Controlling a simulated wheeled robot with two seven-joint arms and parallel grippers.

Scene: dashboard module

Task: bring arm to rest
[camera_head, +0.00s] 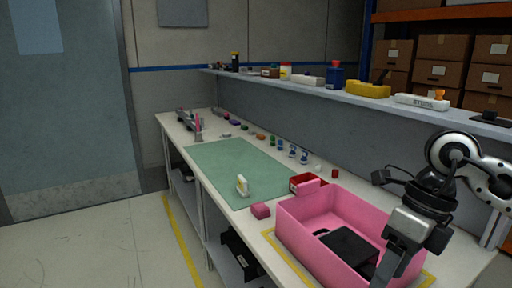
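One arm of mine comes in from the right edge, and its gripper (392,268) hangs down in front of the right end of the pink crate (305,235). Its fingers point down toward the bottom edge of the view. I cannot tell whether they are apart or closed, as their tips are cut off or too dark. My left arm and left gripper are not in view. The pink crate holds a dark flat object (347,247).
A white workbench (465,262) with a green mat (220,160) runs along the wall. A shelf (330,88) overhangs the back. Floor is free at left.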

